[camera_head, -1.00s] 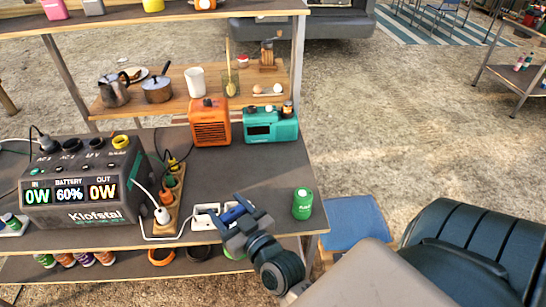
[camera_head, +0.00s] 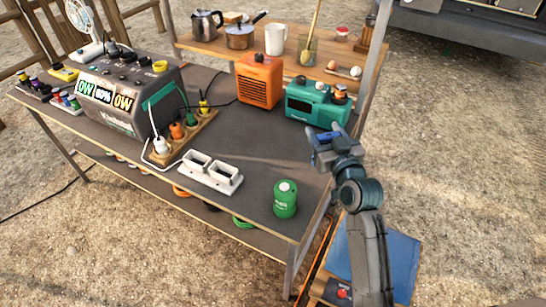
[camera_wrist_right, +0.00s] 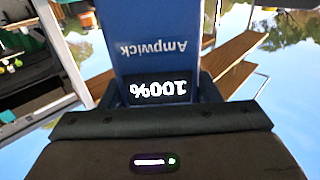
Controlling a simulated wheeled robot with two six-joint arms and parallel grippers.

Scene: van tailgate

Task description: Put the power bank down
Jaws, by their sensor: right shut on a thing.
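My right gripper (camera_head: 335,147) is shut on the blue power bank (camera_wrist_right: 158,35), which fills the top middle of the right wrist view. Its label reads "Ampwick" and its display shows 100%. In the head view only a small blue part of the power bank (camera_head: 323,135) shows between the jaws; the rest is hidden. A white holder with two empty slots (camera_head: 212,178) sits near the table's front. My left gripper is not in view.
A green can (camera_head: 285,198) stands near the table's front right corner. An orange radio (camera_head: 259,80) and the teal radio (camera_head: 315,102) stand at the back. A power station (camera_head: 115,90) and a plugged strip (camera_head: 185,137) are on the left. Some tabletop between them is bare.

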